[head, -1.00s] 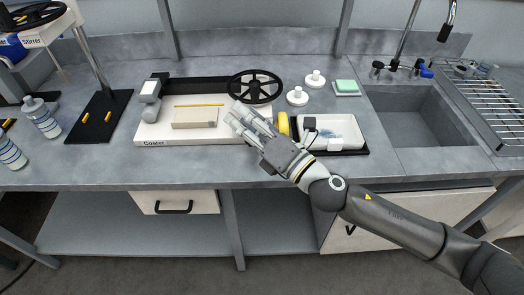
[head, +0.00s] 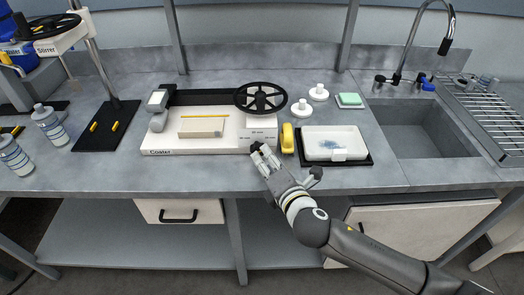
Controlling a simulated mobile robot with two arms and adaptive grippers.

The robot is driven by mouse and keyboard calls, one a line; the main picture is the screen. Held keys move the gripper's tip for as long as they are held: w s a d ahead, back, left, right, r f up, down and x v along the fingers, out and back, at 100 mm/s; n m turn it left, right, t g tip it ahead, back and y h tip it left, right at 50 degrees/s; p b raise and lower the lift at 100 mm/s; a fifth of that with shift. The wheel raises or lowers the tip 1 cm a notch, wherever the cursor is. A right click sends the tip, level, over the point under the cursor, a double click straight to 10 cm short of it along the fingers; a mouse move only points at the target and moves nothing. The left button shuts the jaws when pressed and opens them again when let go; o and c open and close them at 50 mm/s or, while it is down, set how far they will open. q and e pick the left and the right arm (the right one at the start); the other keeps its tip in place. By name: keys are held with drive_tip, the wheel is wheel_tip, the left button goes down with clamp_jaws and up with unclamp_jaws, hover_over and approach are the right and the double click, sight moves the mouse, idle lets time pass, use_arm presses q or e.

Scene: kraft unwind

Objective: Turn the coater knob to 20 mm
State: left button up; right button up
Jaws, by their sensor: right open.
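The coater (head: 190,151) is a white block-shaped device with a dark back strip, in the middle of the bench. Its knob (head: 261,98) is a black spoked wheel on the coater's right end. Below the wheel, the white front (head: 258,134) carries small mm marks, too small to read surely. My right gripper (head: 260,151) is open and empty at the coater's front right edge, below and apart from the wheel. My left gripper is out of view.
A yellow object (head: 287,138) stands just right of the coater. A white tray (head: 350,134) on a black base lies further right. White knobbed pieces (head: 302,107) and a green sponge (head: 350,99) are behind it. A stirrer stand (head: 101,130) and bottles (head: 50,125) are at left; the sink (head: 425,127) is at right.

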sight(258, 149)
drive_tip(key=shift+x, duration=2.5)
drive_tip(key=c, duration=0.8)
drive_tip(key=shift+o, duration=0.2)
drive_tip(key=shift+r+p, duration=0.25)
drive_tip(key=shift+p, duration=0.7)
drive_tip(key=n+h+p, duration=0.1)
drive_tip(key=n+p, duration=0.1)
drive_tip(key=p, duration=0.2)
drive_tip(key=n+h+p, duration=0.1)
drive_tip(key=n+p, duration=0.1)
drive_tip(key=p, duration=0.3)
drive_tip(key=a+n+g+h+p, duration=0.1)
drive_tip(key=n+p, duration=0.1)
drive_tip(key=p, duration=0.3)
drive_tip(key=shift+r+h, duration=0.3)
drive_tip(key=shift+r, duration=0.05)
drive_tip(key=shift+a+f+n+h+p, duration=0.1)
drive_tip(key=shift+f+n+h+p, duration=0.15)
drive_tip(key=shift+n+h+p, duration=0.7)
drive_tip(key=shift+n, duration=0.25)
